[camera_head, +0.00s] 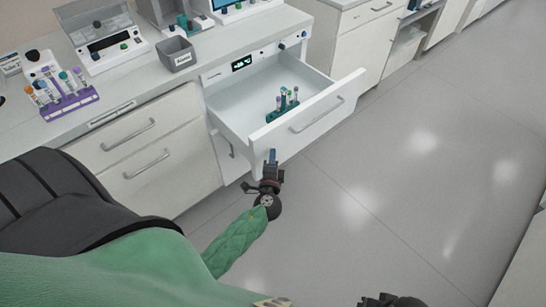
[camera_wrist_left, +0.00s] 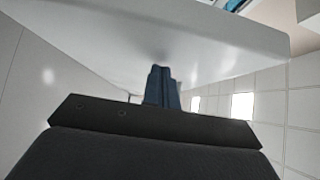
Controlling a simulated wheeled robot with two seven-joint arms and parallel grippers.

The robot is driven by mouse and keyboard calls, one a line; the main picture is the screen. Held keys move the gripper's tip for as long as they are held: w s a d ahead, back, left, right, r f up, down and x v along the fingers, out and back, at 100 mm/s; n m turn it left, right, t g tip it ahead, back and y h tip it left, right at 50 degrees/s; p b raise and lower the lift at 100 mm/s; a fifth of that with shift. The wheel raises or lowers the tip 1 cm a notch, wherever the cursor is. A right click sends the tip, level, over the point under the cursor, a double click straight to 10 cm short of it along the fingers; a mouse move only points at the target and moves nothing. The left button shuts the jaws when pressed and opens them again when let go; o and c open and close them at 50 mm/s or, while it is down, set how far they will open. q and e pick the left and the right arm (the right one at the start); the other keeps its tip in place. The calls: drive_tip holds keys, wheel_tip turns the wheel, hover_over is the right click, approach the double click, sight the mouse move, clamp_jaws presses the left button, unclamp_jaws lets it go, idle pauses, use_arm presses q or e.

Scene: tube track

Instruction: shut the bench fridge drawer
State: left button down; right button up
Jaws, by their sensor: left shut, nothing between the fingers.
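The bench fridge drawer (camera_head: 310,122) is pulled well out from the bench, with its white front and bar handle (camera_head: 318,116) facing the aisle. A small green rack with several tubes (camera_head: 283,108) stands inside it. My left gripper (camera_head: 272,156) is shut and empty, at the drawer front's lower left part. In the left wrist view its closed blue fingers (camera_wrist_left: 160,70) point at the white drawer front (camera_wrist_left: 150,40), touching or very near it; I cannot tell which. A dark part of my right arm shows at the bottom edge in the head view; its fingers are not clear.
The bench top holds a purple tube rack (camera_head: 66,103), a grey bin (camera_head: 177,54) and instruments. Closed drawers (camera_head: 140,150) lie left of the fridge drawer. The grey floor (camera_head: 400,190) to the right is clear.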

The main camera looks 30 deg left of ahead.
use_arm(q)
drive_tip(key=w+a+b, duration=0.1)
drive_tip(key=w+a, duration=0.2)
drive_tip(key=a, duration=0.6)
drive_tip(key=w+a+b, duration=0.1)
drive_tip(key=w+a, duration=0.3)
drive_tip(key=a, duration=0.6)
drive_tip(key=w+a+b, duration=0.2)
drive_tip(key=w+a, duration=0.1)
drive_tip(key=a, duration=0.6)
drive_tip(key=shift+w+a, duration=0.15)
drive_tip(key=shift+a, duration=0.1)
drive_tip(key=shift+w+a, duration=0.3)
drive_tip(key=shift+a, duration=0.55)
drive_tip(key=shift+a+r, duration=0.2)
use_arm(e)
drive_tip(key=w+a+f+t+y, duration=0.1)
drive_tip(key=w+a+f, duration=0.1)
drive_tip(key=a+f, duration=0.3)
drive_tip(key=shift+w+a+f+n+t+y, duration=0.2)
drive_tip(key=shift+a+f+n+t+y, duration=0.15)
drive_tip(key=shift+f, duration=0.6)
